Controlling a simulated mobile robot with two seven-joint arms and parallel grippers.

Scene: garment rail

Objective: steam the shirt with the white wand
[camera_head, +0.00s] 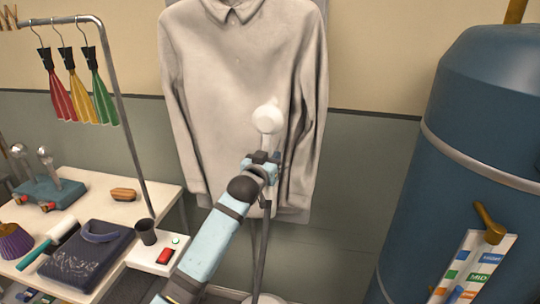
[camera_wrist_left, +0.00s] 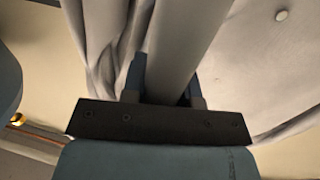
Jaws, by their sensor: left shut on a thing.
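A pale grey collared shirt (camera_head: 225,85) hangs upright against a board, its sleeves down at both sides. The white wand (camera_head: 268,119) stands in front of the shirt's lower right part, round head up. I cannot tell whether its head touches the cloth. My left gripper (camera_head: 264,160) is shut on the wand below the head. In the left wrist view, the wand's handle (camera_wrist_left: 183,45) runs between the fingers of my left gripper (camera_wrist_left: 165,88), with the shirt's folds (camera_wrist_left: 265,65) and a button behind it. My right gripper is in neither view.
Coloured cloths (camera_head: 75,90) hang from a rail. A large blue tank (camera_head: 490,110) fills the right side.

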